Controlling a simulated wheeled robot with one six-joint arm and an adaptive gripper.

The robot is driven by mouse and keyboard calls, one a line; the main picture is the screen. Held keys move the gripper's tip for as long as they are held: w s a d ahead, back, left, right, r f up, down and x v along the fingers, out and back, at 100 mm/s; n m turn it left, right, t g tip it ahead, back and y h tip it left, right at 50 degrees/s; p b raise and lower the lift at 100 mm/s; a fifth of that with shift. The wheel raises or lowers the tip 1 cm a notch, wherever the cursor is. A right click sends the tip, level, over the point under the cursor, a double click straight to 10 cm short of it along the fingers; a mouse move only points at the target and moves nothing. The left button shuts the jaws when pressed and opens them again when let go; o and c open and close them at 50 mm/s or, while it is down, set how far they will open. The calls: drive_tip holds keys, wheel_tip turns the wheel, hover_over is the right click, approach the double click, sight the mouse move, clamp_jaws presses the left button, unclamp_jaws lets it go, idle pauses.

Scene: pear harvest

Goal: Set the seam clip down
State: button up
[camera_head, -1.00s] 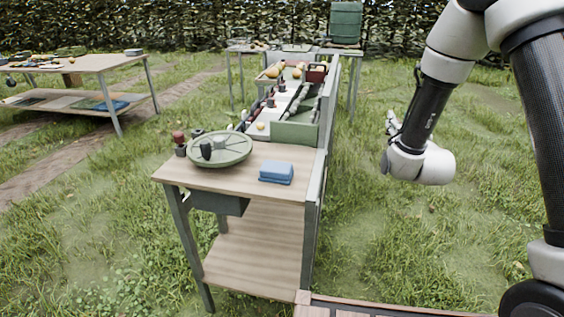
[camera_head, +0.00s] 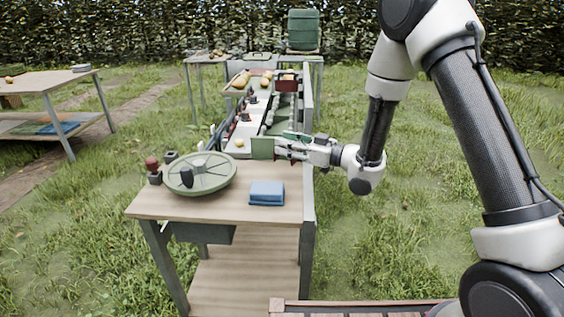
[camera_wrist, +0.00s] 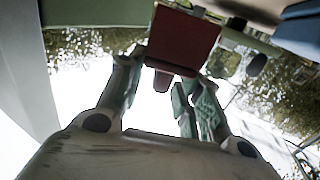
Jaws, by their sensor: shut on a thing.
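My gripper (camera_head: 283,147) reaches in from the right, level, at the back right edge of the near wooden table (camera_head: 225,207). Its green fingers also show in the wrist view (camera_wrist: 160,92), shut on a dark red piece, which I take to be the seam clip (camera_wrist: 183,42). The clip sits between and beyond the fingertips.
A green round wheel tray (camera_head: 200,188) and a blue block (camera_head: 266,190) stand on the near table. A green end plate (camera_head: 262,148) closes the conveyor by my fingertips. A tall grey side rail (camera_head: 308,140) runs along the right. Wood shows between wheel and block.

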sight(295, 160)
drive_tip(key=shift+f, duration=2.3)
drive_tip(key=o, duration=0.9)
drive_tip(key=shift+f, duration=0.15)
